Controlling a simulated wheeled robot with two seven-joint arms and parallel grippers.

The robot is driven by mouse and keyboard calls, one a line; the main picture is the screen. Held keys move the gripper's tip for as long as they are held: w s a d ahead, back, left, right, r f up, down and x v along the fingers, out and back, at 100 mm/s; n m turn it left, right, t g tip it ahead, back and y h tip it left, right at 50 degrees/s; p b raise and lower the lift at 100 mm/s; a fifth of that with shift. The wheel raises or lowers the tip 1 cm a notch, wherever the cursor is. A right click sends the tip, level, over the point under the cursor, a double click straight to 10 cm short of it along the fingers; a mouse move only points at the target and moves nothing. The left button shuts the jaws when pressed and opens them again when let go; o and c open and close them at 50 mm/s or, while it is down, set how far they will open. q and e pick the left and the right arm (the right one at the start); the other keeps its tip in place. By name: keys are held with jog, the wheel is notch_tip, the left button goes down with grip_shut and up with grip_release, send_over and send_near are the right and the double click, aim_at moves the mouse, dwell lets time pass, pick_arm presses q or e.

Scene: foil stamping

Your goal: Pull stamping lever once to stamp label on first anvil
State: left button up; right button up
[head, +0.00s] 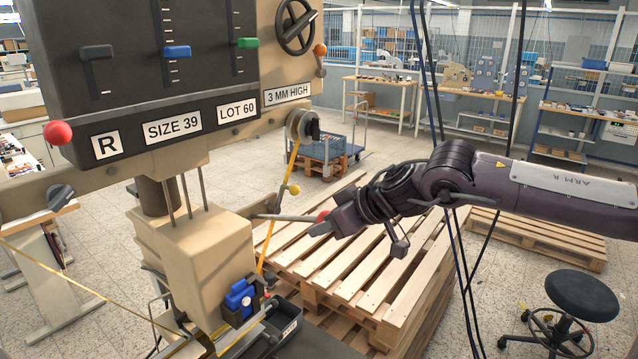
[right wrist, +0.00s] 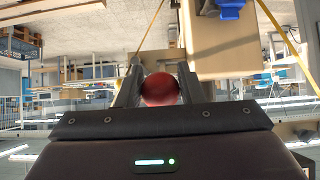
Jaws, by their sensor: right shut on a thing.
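The stamping press (head: 190,245) stands at the left of the head view, a beige head block under a dark panel. Its stamping lever (head: 285,217) is a thin grey rod that sticks out to the right, about level, with a red ball knob (head: 323,215) at its end. My right gripper (head: 322,226) is shut on this knob. In the right wrist view the red knob (right wrist: 159,91) sits between the two fingers. The anvil and label under the press head cannot be made out clearly at the lower picture edge. My left gripper is not in view.
The panel carries signs R, SIZE 39, LOT 60 and 3 MM HIGH, with slide levers. Another red ball (head: 58,132) is at its left. A yellow foil strip (head: 291,165) runs down from a roller. A wooden pallet stack (head: 365,270) lies behind; a black stool (head: 582,296) stands right.

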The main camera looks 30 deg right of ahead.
jog(key=shift+w+a+r, duration=0.1)
jog(key=shift+w+r, duration=0.1)
jog(key=shift+r, duration=0.45)
jog(key=shift+w+a+r, duration=0.1)
jog(key=shift+w+r, duration=0.1)
jog(key=shift+r, duration=0.4)
jog(key=shift+w+r, duration=0.2)
jog(key=shift+r, duration=0.45)
jog(key=shift+w+a+r, duration=0.15)
jog(key=shift+w+r, duration=0.25)
jog(key=shift+r, duration=0.35)
jog(key=shift+w+a+r, duration=0.15)
jog(key=shift+w+r, duration=0.2)
jog(key=shift+r, duration=0.4)
jog(key=shift+w+r, duration=0.1)
jog(key=shift+r, duration=0.4)
jog(key=o, duration=0.9)
jog(key=shift+o, duration=1.5)
jog(key=shift+s+f, duration=0.15)
jog(key=shift+s, duration=0.05)
jog(key=shift+f, duration=0.1)
